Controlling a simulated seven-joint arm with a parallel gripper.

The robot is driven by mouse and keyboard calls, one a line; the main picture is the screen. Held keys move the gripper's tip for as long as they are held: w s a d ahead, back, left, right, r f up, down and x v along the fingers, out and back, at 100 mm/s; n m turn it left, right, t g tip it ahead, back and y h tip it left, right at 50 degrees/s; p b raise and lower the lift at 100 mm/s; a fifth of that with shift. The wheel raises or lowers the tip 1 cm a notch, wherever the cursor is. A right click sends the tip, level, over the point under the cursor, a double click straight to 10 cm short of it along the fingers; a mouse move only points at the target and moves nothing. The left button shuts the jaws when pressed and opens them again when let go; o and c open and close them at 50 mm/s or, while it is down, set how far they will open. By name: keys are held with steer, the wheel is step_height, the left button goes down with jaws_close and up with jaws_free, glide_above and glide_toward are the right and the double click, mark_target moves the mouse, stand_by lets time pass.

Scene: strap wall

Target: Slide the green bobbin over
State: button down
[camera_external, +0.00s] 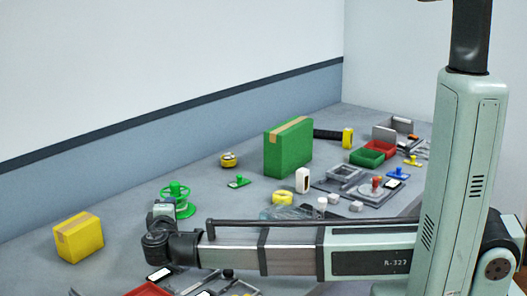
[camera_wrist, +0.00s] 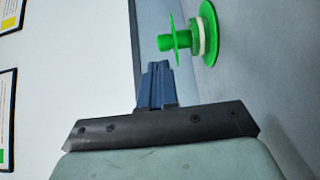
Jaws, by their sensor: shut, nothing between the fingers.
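The green bobbin (camera_external: 179,201) stands on the grey table left of centre in the external view, with my wrist partly in front of it. In the wrist view the green bobbin (camera_wrist: 202,38) shows at the upper right, with flanges, a hub and a whitish band between them. My gripper (camera_wrist: 157,70) shows its blue fingers shut and empty, a little short of the bobbin's hub end. I cannot tell whether the fingertips touch it. In the external view the fingers are hidden behind my wrist.
A yellow box (camera_external: 79,237) stands left of the bobbin. A yellow tape roll (camera_external: 229,160), a green stamp (camera_external: 238,181) and a large green box (camera_external: 288,147) stand behind to the right. A red tray (camera_external: 149,290) lies at the front. The table between the yellow box and bobbin is clear.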

steer(key=s+a+h, duration=0.1)
steer(key=a, duration=0.1)
steer(key=s+a+m, duration=0.1)
steer(key=a, duration=0.1)
steer(key=s+a+h, duration=0.1)
steer(key=a, duration=0.2)
steer(key=shift+s+a+f+m+h, duration=0.1)
steer(key=shift+s+f+m+h, duration=0.2)
steer(key=shift+s, duration=0.1)
glide_toward(171, 188)
steer(key=w+a, duration=0.1)
steer(key=w, duration=0.1)
steer(key=w+a, duration=0.1)
steer(key=w, duration=0.1)
steer(key=shift+a+r, duration=0.15)
steer(key=d, duration=0.1)
steer(key=w+d, duration=0.1)
steer(key=shift+w+d, duration=0.3)
steer(key=shift+w, duration=0.05)
steer(key=shift+w+d, duration=0.35)
steer(key=shift+d, duration=0.1)
steer(key=w+d, duration=0.1)
steer(key=d, duration=0.1)
steer(key=w+d, duration=0.2)
steer(key=d, duration=0.1)
steer(key=w+d, duration=0.2)
steer(key=d, duration=0.1)
steer(key=shift+w+d, duration=0.15)
